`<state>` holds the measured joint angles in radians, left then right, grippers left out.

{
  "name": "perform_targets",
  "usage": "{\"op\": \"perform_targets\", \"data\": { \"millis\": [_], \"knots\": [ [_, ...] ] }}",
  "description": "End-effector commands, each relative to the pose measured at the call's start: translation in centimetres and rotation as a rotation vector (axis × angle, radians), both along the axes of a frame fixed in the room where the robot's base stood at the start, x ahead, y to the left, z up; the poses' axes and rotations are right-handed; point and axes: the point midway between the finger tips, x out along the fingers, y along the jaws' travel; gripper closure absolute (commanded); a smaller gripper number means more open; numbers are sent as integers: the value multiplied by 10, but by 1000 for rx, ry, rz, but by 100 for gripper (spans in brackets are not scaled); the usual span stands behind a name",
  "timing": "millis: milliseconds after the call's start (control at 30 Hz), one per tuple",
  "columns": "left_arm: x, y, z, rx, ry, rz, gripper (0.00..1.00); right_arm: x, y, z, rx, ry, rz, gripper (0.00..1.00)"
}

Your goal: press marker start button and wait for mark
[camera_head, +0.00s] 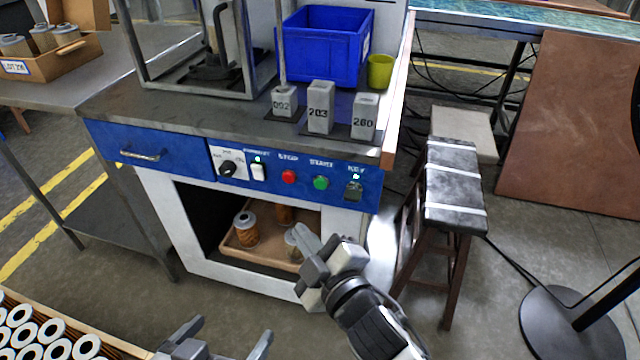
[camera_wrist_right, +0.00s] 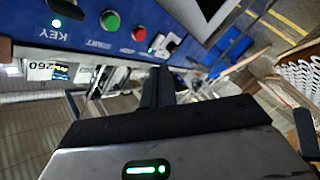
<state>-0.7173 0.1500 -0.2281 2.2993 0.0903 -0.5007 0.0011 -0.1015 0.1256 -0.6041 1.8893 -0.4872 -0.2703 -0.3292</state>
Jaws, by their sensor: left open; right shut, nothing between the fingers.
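The green START button (camera_head: 321,183) sits on the blue front panel (camera_head: 200,160) of the marker bench, between the red STOP button (camera_head: 289,176) and the KEY switch (camera_head: 353,191). The START button also shows in the right wrist view (camera_wrist_right: 110,21), with the red button (camera_wrist_right: 139,33) beside it. My right gripper (camera_head: 312,250) is shut and empty, below and in front of the panel, apart from the button. Its dark fingers show in the right wrist view (camera_wrist_right: 157,88). My left gripper (camera_head: 215,345) is open and empty at the bottom edge of the head view.
An open shelf under the panel holds a tray (camera_head: 275,257) with cartridges (camera_head: 245,229). On the bench stand numbered grey blocks (camera_head: 320,107), a blue bin (camera_head: 322,48) and a green cup (camera_head: 380,72). A stool (camera_head: 453,185) stands right. Cartridges (camera_head: 50,330) fill a crate at lower left.

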Motion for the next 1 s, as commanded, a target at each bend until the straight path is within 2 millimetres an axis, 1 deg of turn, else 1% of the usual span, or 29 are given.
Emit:
{"op": "perform_targets", "data": {
  "millis": [167,467,600,800,1000],
  "knots": [
    [0,0,-3,-1,4,-2,0,17,-6,0,-2,-3,-1,100],
    [1,-3,-13,-5,19,-7,0,57,-20,-1,-3,-2,-3,100],
    [1,-3,-12,-3,23,-9,0,71,-23,1,-1,-1,-1,100],
    [1,-3,-10,-3,19,-8,0,81,-27,0,-1,1,-2,100],
    [1,-3,-9,-3,15,-8,0,82,-27,0,0,2,-2,100]
  ]
}}
